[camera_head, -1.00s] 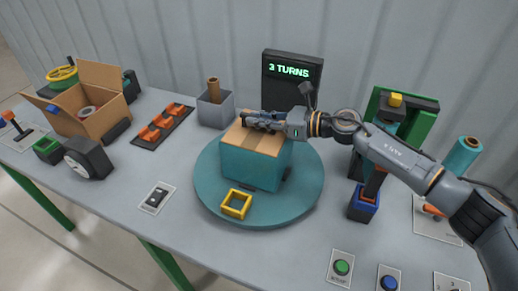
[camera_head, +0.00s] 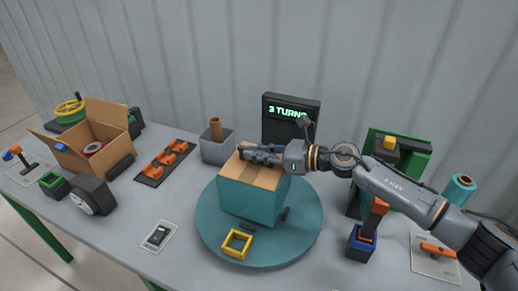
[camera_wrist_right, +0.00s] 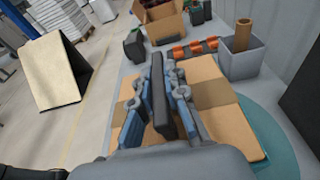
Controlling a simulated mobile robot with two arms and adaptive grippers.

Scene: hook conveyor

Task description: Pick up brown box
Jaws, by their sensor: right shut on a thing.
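A box with teal sides and a brown top (camera_head: 250,190) stands on the round teal turntable (camera_head: 300,240). My right gripper (camera_head: 247,152) lies over its brown top, its arm coming from the right. In the right wrist view, the gripper (camera_wrist_right: 160,95) is shut on a dark upright slab between its blue-edged fingers, over the brown top (camera_wrist_right: 215,95). The fingers hide part of the top. Whether the slab belongs to the box is unclear. An open brown cardboard box (camera_head: 97,148) stands at the left. My left gripper is not in view.
A yellow square frame (camera_head: 237,243) lies at the turntable's front. A grey bin (camera_head: 215,150) and a tray with orange parts (camera_head: 165,163) stand to the left. A dark sign (camera_head: 290,118) reads "3 TURNS" behind.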

